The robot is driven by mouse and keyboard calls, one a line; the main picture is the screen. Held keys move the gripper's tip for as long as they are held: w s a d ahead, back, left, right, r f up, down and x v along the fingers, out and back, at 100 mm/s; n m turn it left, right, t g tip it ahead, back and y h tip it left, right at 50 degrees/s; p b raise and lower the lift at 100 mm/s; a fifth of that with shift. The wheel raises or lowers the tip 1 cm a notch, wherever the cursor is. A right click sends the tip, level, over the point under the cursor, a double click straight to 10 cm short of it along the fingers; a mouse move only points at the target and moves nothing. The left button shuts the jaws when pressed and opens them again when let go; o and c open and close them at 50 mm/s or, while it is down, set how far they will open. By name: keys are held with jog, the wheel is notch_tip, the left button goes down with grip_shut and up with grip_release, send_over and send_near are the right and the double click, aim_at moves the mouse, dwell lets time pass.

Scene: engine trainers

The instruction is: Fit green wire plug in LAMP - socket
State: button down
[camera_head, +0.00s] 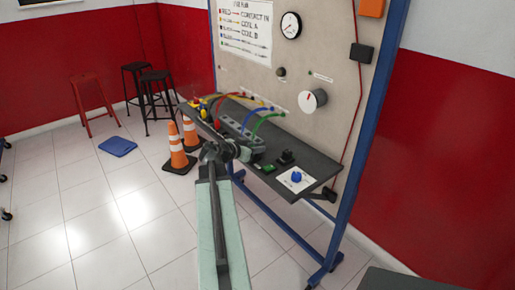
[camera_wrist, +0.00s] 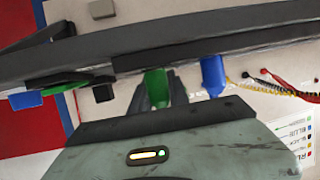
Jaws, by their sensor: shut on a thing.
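In the wrist view a green plug (camera_wrist: 155,88) sits between the two fingers of my gripper (camera_wrist: 158,92), which is shut on it. A blue plug (camera_wrist: 212,75) is just to its right, apart from the fingers. In the head view my gripper (camera_head: 240,151) is at the front of the shelf, its fingers hard to make out. A green wire (camera_head: 265,120) arcs from the upright panel down towards the gripper's area. The plug itself is too small to make out there. I cannot pick out the LAMP - socket; the labels there are too small to read.
The dark shelf (camera_head: 315,170) carries a grey socket block (camera_head: 236,130), a green block (camera_head: 267,168), a black block (camera_head: 286,157) and a blue knob (camera_head: 297,176). The panel (camera_head: 330,45) rises behind.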

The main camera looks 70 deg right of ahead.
jog(key=c, duration=1.5)
grip_release()
jog(key=shift+r+p+v, duration=0.2)
jog(key=shift+p+v, duration=0.5)
jog(key=shift+v, duration=0.55)
jog(key=shift+r+p+v, duration=0.2)
jog(key=shift+p+v, duration=0.5)
jog(key=shift+v, duration=0.55)
jog(key=shift+s+d, duration=0.1)
jog(key=shift+d, duration=0.1)
notch_tip(320, 180, up, 6)
jog(key=p, duration=0.6)
jog(key=shift+f, duration=0.1)
